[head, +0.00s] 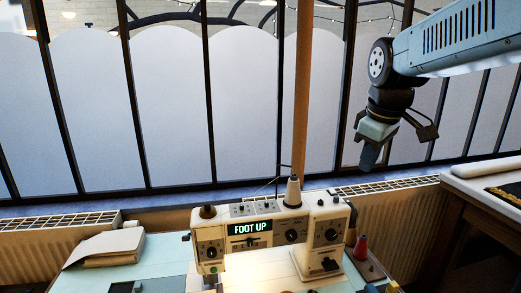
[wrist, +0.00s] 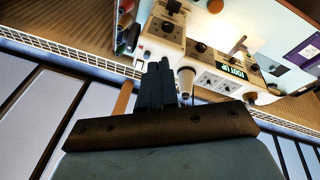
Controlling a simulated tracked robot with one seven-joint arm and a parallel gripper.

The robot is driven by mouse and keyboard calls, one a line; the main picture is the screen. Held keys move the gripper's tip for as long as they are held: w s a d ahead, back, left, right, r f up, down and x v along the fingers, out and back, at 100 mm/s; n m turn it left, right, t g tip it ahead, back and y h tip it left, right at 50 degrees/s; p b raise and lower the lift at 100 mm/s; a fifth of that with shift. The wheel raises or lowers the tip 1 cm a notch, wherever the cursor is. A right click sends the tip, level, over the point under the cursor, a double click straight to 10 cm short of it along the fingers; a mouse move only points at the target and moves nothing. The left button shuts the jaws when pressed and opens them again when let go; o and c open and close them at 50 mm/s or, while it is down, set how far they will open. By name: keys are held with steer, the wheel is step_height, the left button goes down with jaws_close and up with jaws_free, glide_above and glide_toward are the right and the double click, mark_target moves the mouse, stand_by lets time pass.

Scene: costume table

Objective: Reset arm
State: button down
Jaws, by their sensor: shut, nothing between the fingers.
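My gripper (head: 368,160) hangs in the air at the upper right of the head view, in front of the window and above the radiator. In the wrist view its fingers (wrist: 157,72) are together with nothing between them. The cream sewing machine (head: 272,238) stands on the table below and to the left of my gripper. Its display reads "FOOT UP". The sewing machine also shows in the wrist view (wrist: 200,68), beyond the fingers.
A pale blue table (head: 165,262) carries a folded cloth or paper stack (head: 108,247) at left and a red thread spool (head: 361,247) at right. A dark-framed side table (head: 480,190) is at far right. A wooden post (head: 302,90) rises behind the machine.

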steer(key=s+f+m+t, duration=0.2)
steer(key=s+f+m, duration=0.2)
steer(key=s+m, duration=0.5)
steer(key=r+n+g, duration=0.2)
steer(key=n+g, duration=0.2)
steer(key=n, duration=1.7)
glide_above(332, 191)
steer(key=f, duration=0.4)
steer(key=w+f, duration=0.1)
steer(key=f, duration=0.9)
steer(key=shift+w+d, duration=0.1)
steer(key=shift+w, duration=0.15)
steer(key=shift+r, duration=0.1)
